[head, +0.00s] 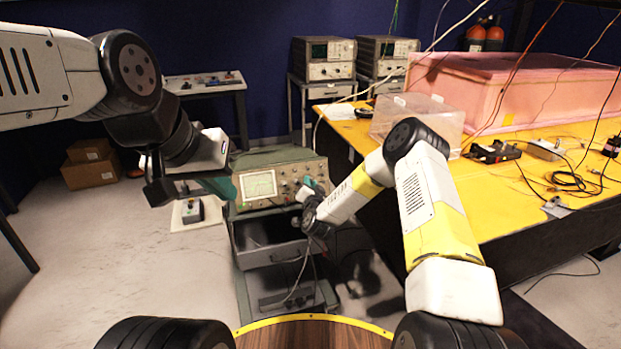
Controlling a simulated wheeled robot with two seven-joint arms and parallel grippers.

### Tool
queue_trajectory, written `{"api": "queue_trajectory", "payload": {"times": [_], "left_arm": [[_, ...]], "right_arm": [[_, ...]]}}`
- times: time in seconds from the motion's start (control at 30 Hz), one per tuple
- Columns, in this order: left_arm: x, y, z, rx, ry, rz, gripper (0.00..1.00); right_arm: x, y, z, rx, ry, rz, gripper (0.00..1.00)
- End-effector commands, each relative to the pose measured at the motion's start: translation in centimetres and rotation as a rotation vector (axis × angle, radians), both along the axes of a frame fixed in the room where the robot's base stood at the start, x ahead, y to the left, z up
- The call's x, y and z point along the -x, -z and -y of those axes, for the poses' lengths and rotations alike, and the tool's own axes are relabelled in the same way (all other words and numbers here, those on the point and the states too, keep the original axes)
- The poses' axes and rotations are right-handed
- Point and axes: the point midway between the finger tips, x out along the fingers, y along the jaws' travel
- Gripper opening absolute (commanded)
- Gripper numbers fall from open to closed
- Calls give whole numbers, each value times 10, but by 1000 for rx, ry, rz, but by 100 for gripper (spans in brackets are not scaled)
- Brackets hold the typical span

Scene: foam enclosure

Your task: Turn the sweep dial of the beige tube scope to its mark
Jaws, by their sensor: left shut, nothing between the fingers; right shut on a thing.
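The beige tube scope (258,186), with a pale lit screen and a panel of small knobs, sits on top of a grey cart below the middle of the head view. My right gripper (308,190) reaches in from the right to the right end of its front panel. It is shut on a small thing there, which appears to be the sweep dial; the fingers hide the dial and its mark. My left gripper (225,187), with teal fingertips, is shut and empty, just left of the scope's screen in the picture.
The cart (267,258) has an open-fronted shelf and a drawer. A yellow table (520,185) with a clear box (415,118), pink foam enclosure (510,85) and loose cables fills the right. Two more instruments (325,58) stand behind. Floor at left is mostly clear.

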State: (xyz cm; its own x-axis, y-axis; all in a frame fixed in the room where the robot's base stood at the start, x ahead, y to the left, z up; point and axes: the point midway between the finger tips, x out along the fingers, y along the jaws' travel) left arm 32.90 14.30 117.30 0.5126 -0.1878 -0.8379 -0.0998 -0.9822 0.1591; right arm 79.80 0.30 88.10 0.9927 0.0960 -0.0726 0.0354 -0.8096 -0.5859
Motion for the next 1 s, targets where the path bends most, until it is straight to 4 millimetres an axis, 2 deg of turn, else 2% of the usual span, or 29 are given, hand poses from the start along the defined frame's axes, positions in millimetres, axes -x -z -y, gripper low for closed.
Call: {"api": "queue_trajectory", "payload": {"times": [0.1, 0.13, 0.23, 0.53, 0.63, 1.0], "left_arm": [[0, 0, 0, 0, 0, 0, 0], [0, 0, 0, 0, 0, 0, 0], [0, 0, 0, 0, 0, 0, 0], [0, 0, 0, 0, 0, 0, 0], [0, 0, 0, 0, 0, 0, 0], [0, 0, 0, 0, 0, 0, 0]], "right_arm": [[1, 0, -1, 1, -2, -1, 0], [1, 0, -1, 1, -2, -1, 22], [0, 0, -1, 1, -2, -1, 42], [1, 0, 0, 1, -1, 0, 42], [6, 0, 0, 2, -3, -2, 42], [64, -4, 5, 2, -3, -2, 42]]}}
